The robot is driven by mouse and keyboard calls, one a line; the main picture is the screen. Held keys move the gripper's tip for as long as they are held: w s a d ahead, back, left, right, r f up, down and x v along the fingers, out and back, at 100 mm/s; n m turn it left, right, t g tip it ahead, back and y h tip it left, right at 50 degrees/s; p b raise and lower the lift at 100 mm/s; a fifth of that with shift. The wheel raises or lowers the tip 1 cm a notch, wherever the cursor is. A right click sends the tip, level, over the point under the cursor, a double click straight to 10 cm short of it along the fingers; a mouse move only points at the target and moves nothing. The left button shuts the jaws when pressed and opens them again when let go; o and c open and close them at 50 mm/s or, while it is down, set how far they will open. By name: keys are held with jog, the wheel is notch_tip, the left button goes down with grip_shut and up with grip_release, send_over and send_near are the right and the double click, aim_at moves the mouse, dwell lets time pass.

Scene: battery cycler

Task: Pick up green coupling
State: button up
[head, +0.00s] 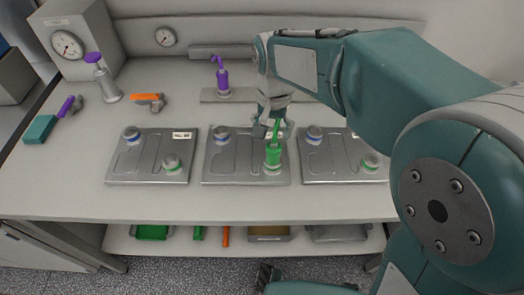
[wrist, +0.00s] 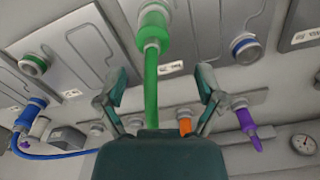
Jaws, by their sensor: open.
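The green coupling (head: 273,155) stands upright on the front right port of the middle grey plate (head: 232,162). Its thin green stem rises from a thicker body. My gripper (head: 270,125) is at the stem's upper end, partly hidden behind it and my wrist. In the wrist view, the green coupling (wrist: 152,38) is at top centre and its stem runs down the picture. My gripper (wrist: 162,90) is open, with one finger on each side of the stem. A gap shows between stem and fingers. I cannot tell how deep the stem sits between them.
Similar plates stand left (head: 148,158) and right (head: 335,158), with blue- and green-ringed ports. A purple coupling (head: 223,78) stands behind. An orange-handled fitting (head: 148,98) lies at the left. A blue coupling (wrist: 32,110) with a hose shows in the wrist view. The front table strip is clear.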

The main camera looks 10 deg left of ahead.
aim_at(278, 142)
jog(key=d+f, duration=0.1)
jog(key=f, duration=0.1)
jog(key=shift+d+f, duration=0.3)
jog(key=shift+d, duration=0.1)
jog(key=shift+f, duration=0.35)
jog(key=f, duration=0.1)
jog(key=a+f, duration=0.1)
jog(key=f, duration=0.1)
jog(key=a+f, duration=0.1)
jog(key=shift+s+f, duration=0.15)
jog(key=shift+f, duration=0.55)
jog(key=shift+d, duration=0.8)
jog(key=shift+a, duration=0.1)
jog(key=c, duration=0.9)
jog(key=shift+a, duration=0.2)
grip_shut()
jog(key=shift+a+f, duration=0.1)
